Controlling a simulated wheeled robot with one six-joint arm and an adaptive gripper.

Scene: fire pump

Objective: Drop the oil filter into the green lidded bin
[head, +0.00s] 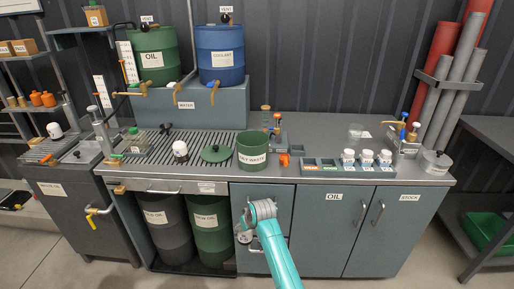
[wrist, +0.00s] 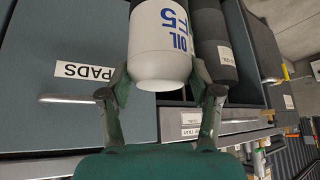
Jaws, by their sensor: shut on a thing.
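My gripper (wrist: 160,84) is shut on a white oil filter (wrist: 163,45) with blue lettering, held between both fingers in the wrist view. In the head view my gripper (head: 244,234) is low, in front of the cabinet fronts and below the counter edge. The filter is mostly hidden there by my arm. The green bin (head: 252,158), labelled as oily waste, stands on the counter above and slightly right of my gripper. Its top is open. A green lid (head: 215,153) with a dark knob lies on the counter just left of the bin.
Another white canister (head: 180,149) stands on the counter left of the lid. Cabinet doors (head: 333,225) with handles are close to my arm. Large drums (head: 210,222) stand under the counter.

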